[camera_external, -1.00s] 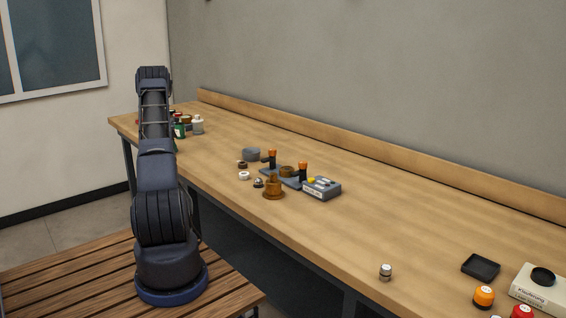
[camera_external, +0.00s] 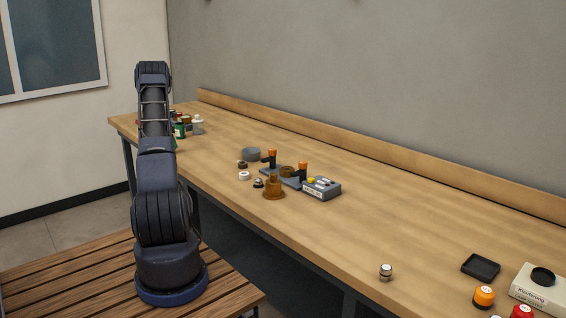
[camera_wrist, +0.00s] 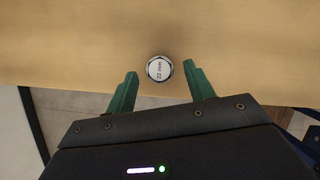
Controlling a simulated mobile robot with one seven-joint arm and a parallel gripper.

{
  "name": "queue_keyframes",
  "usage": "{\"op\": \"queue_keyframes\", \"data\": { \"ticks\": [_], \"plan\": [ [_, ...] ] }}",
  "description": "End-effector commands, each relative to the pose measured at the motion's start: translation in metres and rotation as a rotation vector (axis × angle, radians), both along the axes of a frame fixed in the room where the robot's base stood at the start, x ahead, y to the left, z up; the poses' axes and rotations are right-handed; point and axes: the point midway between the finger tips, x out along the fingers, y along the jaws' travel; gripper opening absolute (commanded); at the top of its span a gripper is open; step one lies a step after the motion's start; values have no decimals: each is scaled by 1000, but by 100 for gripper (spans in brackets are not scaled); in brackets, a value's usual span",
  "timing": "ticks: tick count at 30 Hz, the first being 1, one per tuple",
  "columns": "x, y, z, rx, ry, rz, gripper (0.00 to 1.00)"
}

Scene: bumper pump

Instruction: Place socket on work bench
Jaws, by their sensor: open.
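The socket (camera_wrist: 159,69), a round silver piece with a white face marked "22 mm", appears against the wooden work bench (camera_wrist: 60,45), close to its front edge. It looks upright on the bench top. My gripper (camera_wrist: 160,73) is open, with one green finger on each side of the socket and a visible gap on both sides. I cannot tell the fingers' height above the bench. In the external view my arm hides the gripper and this socket. The long bench (camera_external: 420,220) runs along the wall there.
A small silver piece with a pale top (camera_external: 385,272) stands near the bench's front edge. Pump parts (camera_external: 274,188) and a grey box (camera_external: 322,189) occupy the middle. A black tray (camera_external: 480,266) lies at right. Bottles (camera_external: 198,125) stand near my arm. Much of the right bench is clear.

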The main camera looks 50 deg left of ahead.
Motion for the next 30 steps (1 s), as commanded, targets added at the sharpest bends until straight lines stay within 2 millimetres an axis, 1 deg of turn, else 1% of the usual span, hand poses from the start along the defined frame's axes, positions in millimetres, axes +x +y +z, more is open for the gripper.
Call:
{"op": "queue_keyframes", "data": {
  "ticks": [1,6,12,15,18,26,29,30],
  "plan": [
    [-4,0,12,3,0,0,53],
    [-16,-4,42,2,0,0,53],
    [-28,-7,70,2,0,1,53],
    [-31,-8,79,1,0,0,53],
    [-33,-9,83,0,0,0,53],
    [-34,-9,85,0,0,0,53],
    [-29,-15,91,6,2,-17,53],
    [-23,-20,97,13,2,-37,53]
  ]
}}
